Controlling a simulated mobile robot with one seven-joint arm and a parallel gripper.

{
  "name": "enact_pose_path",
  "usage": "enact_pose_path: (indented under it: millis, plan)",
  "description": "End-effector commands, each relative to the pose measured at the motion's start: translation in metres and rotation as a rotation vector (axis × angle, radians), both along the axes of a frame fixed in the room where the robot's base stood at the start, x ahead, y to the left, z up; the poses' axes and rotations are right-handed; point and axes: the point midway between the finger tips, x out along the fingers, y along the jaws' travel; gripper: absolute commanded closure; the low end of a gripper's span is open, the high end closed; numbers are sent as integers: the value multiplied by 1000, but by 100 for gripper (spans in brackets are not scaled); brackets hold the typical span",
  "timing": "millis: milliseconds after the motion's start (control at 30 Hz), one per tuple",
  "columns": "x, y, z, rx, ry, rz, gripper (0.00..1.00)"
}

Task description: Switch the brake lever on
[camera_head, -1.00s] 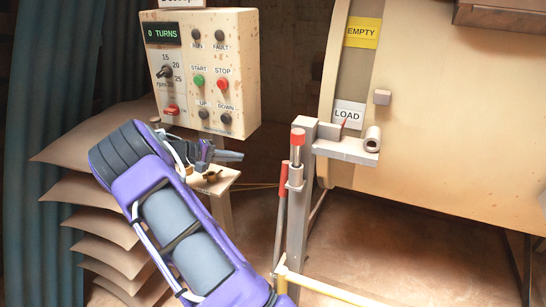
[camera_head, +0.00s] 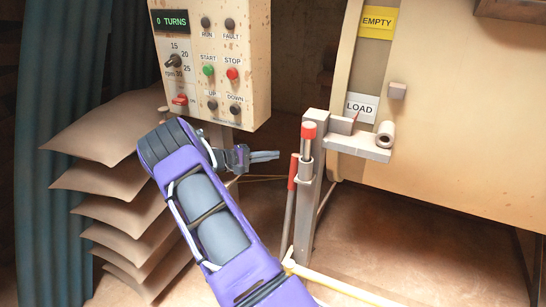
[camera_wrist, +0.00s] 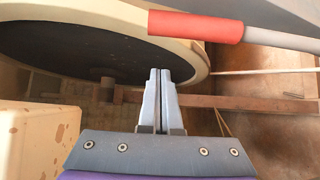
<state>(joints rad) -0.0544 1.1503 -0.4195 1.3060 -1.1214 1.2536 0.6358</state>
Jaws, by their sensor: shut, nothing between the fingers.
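My gripper (camera_head: 276,156) is shut and empty, pointing right towards the grey post (camera_head: 307,215). In the wrist view its two pale fingers (camera_wrist: 160,73) lie together. A lever with a long red grip (camera_head: 292,172) and a grey rod stands nearly upright along the left side of the post. The fingertips are just left of it in the head view and appear apart from it. A red grip on a grey rod (camera_wrist: 195,26) crosses the top of the wrist view, beyond the fingertips. A red-capped pin (camera_head: 309,130) stands upright at the post's top.
A control panel (camera_head: 255,60) hangs above and behind my gripper. A large cream drum (camera_head: 460,130) with EMPTY and LOAD labels fills the right. A grey bracket (camera_head: 360,148) juts from the post towards it. Stacked sacks (camera_head: 105,180) stand left. A yellow rail (camera_head: 340,288) runs low in front.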

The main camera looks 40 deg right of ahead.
Motion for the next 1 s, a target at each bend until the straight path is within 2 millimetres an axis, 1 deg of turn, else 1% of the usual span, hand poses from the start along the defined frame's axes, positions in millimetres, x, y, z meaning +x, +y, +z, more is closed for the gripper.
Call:
enact_pose_path:
  millis: [33,200,333,367,400,600,767,1000]
  plan:
    - [-4,-11,-1,-1,2,-4,100]
    - [-12,-47,-7,0,2,-4,100]
    - [-19,-74,-11,0,1,-5,100]
    - [-20,-77,-12,1,1,-3,100]
    - [-22,-67,-8,2,1,2,100]
    - [-37,-50,-4,1,2,0,100]
    - [-41,-44,-3,0,0,1,100]
    - [-42,-43,-4,0,0,1,100]
